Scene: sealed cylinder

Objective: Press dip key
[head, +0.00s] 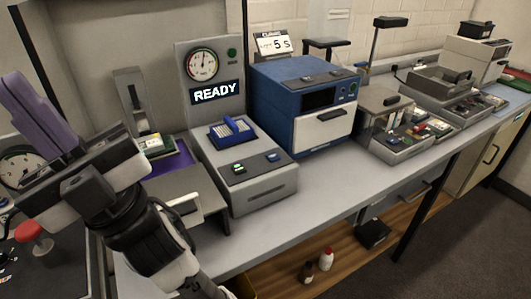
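A grey bench machine (245,185) stands on the counter with a READY display (215,92) and a round gauge (202,64) on its back panel. On its top front are two dark keys, a left key (238,168) with a green light and a right key (272,157) with a blue mark. Their labels are too small to read, so I cannot tell which is the dip key. A blue rack (232,130) sits behind them. My gripper (22,92), with purple fingers, is at the far left, well apart from the keys. Its finger gap is not clear.
A blue oven-like box (305,105) stands right of the machine. Grey trays with small parts (410,140) are further right. A red knob (32,231) is at the lower left. The counter front (325,185) is clear. Two small bottles (316,265) stand on the shelf below.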

